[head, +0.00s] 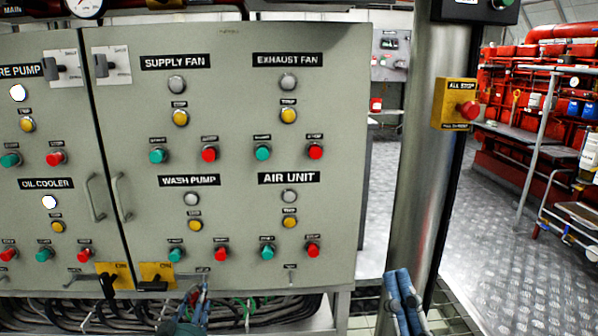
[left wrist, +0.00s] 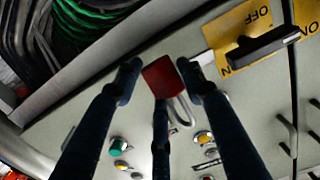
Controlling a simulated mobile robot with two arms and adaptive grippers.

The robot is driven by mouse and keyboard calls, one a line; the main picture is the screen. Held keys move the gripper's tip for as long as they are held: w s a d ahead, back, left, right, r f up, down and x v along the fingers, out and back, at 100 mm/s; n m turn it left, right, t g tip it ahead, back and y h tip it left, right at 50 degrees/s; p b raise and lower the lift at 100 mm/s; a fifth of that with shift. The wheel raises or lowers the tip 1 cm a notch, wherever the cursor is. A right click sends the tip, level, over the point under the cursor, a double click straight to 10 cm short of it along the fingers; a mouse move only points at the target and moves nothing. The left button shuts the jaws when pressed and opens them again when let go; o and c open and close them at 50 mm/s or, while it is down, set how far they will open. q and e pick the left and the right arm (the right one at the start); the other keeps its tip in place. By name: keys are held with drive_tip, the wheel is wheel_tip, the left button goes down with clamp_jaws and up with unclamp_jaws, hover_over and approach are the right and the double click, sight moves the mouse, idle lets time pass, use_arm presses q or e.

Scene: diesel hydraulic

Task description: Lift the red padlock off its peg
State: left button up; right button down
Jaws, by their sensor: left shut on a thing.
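The red padlock (left wrist: 162,77) is between the two fingertips of my left gripper (left wrist: 160,78) in the left wrist view, and the fingers are shut on its body. Its grey shackle (left wrist: 183,110) points toward the panel face. I cannot tell whether the shackle is still around a peg. In the head view my left gripper (head: 196,298) is at the lower edge of the grey cabinet (head: 335,215), right of a black-handled yellow switch (head: 157,273), and the padlock is mostly hidden there. My right gripper (head: 402,290) is in front of the metal column, its fingers close together.
Buttons and lamps cover the cabinet doors, with door handles (head: 121,197) to the left. Cables (head: 100,314) run under the cabinet. A metal column (head: 420,150) with a yellow stop box (head: 455,103) stands to the right. Open floor (head: 510,250) lies beyond it.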

use_arm(q)
drive_tip(key=shift+s+d+r, duration=0.1)
drive_tip(key=shift+s+d, duration=0.05)
drive_tip(key=shift+s, duration=0.1)
drive_tip(key=shift+s+d+p, duration=0.2)
drive_tip(key=shift+s+p, duration=1)
drive_tip(key=shift+s, duration=0.3)
use_arm(e)
drive_tip(key=w+f+g+h, duration=0.2)
drive_tip(key=w+f+g, duration=0.4)
drive_tip(key=f, duration=0.6)
drive_tip(key=shift+g+h, duration=0.3)
